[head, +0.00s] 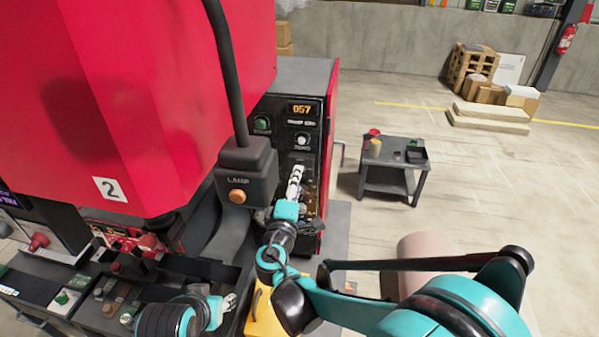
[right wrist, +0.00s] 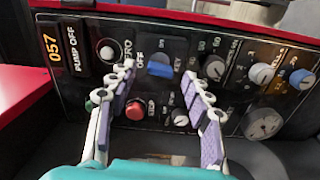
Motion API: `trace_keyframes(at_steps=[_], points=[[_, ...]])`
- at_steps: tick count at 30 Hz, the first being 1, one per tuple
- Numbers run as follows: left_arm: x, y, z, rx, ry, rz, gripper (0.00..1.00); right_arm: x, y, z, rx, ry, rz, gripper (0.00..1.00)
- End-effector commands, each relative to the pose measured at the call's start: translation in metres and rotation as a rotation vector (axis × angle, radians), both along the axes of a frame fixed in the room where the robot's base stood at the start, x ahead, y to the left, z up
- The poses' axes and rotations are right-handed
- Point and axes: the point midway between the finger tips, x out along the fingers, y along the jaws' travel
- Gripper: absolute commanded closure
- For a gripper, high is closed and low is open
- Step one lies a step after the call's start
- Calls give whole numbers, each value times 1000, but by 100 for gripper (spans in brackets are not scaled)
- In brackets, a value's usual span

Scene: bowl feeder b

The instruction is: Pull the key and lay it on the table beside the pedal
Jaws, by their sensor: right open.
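The likely key is a blue piece (right wrist: 160,68) on the black control panel (right wrist: 78,88), by the labels OFF and KEY in the right wrist view. My right gripper (right wrist: 160,82) is open, its two fingers to either side of this piece with gaps visible. In the head view my right gripper (head: 296,180) is in front of the panel and hides the key. My left gripper (head: 229,302) is at the lower left, partly hidden by its arm; its opening is unclear. A small grey table (head: 386,172) stands on the floor to the right. I cannot clearly identify the pedal.
A red mug (head: 373,133), a tan cup (head: 376,146) and a black tray (head: 416,155) are on the small table. A lamp box (head: 247,172) hangs left of my right gripper. A red button (right wrist: 136,109) and several knobs surround the key. A yellow object (head: 262,317) is partly hidden below.

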Motion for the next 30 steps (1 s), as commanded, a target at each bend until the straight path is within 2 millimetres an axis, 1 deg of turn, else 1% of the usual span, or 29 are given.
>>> trace_keyframes(at_steps=[3, 9, 14, 30], points=[[0, 0, -4, 0, 0, 0, 60, 14, -4, -1, 0, 0, -2, 50], [0, 0, -5, 0, 0, 0, 60, 26, -6, -1, 0, 0, -2, 50], [0, 0, -5, 0, 0, 0, 60, 29, -6, 0, 0, 0, -1, 50], [0, 0, -7, 0, 0, 0, 60, 29, -6, -1, 0, 0, 0, 50]])
